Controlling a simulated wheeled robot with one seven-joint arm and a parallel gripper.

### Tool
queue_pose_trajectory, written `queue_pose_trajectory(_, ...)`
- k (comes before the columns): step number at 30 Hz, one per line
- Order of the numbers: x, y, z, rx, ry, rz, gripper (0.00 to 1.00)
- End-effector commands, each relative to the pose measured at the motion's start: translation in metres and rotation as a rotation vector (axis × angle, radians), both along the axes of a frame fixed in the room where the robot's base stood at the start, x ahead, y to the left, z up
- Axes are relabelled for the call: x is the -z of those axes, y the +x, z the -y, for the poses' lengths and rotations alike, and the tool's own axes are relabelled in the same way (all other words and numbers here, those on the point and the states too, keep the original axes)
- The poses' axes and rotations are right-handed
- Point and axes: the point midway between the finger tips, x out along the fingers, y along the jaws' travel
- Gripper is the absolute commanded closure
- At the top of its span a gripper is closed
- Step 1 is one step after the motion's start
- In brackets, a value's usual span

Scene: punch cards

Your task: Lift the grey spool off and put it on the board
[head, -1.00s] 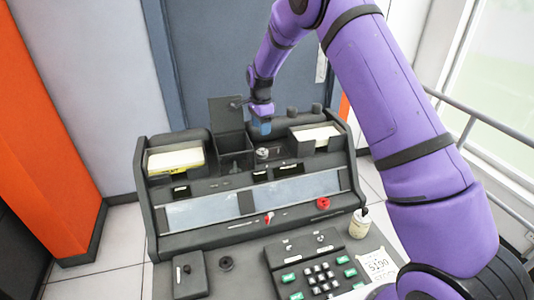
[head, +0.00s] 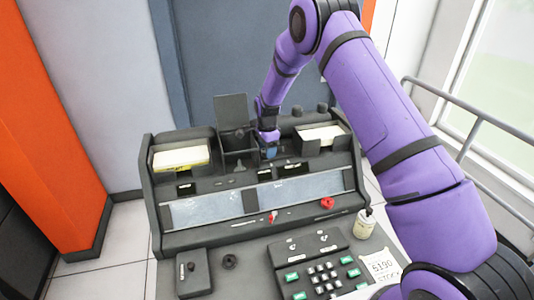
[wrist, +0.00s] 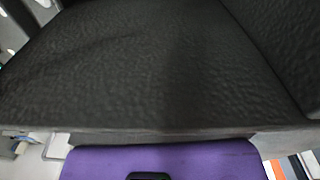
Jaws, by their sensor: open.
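My gripper (head: 270,152) is low at the middle of the dark console (head: 160,215), just right of the open bin with a raised lid. Its blue tip is small, and the gap between the fingers cannot be made out. The small grey spool seen there earlier is now hidden or mostly hidden by the gripper; I cannot tell whether they touch. No part is clearly labelled as the board; the flat lower desk (head: 219,285) lies in front of the console. The wrist view is filled by a dark rough surface (wrist: 150,65), with no spool visible.
The raised lid (head: 231,110) stands close left of my gripper. Card trays (head: 320,136) and (head: 181,158) sit on both sides. Dark knobs (head: 297,110) stand behind. A keypad (head: 322,272), a red knob (head: 327,203) and a cream pot (head: 363,224) are in front.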

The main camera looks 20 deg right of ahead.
Motion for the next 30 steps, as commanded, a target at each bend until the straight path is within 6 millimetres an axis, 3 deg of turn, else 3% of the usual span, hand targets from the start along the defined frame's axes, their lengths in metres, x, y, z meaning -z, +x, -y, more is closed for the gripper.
queue_pose_trajectory(6, 0.002, 0.0, 0.0, 0.0, 0.0, 0.001, 0.46)
queue_pose_trajectory(10, 0.002, 0.0, 0.0, 0.0, 0.0, 0.001, 0.74)
queue_pose_trajectory(11, 0.002, 0.0, 0.0, 0.0, 0.0, 0.001, 0.76)
queue_pose_trajectory(22, -0.002, 0.001, 0.0, 0.0, -0.001, 0.002, 0.76)
queue_pose_trajectory(30, -0.028, 0.001, 0.0, 0.0, 0.0, 0.004, 0.76)
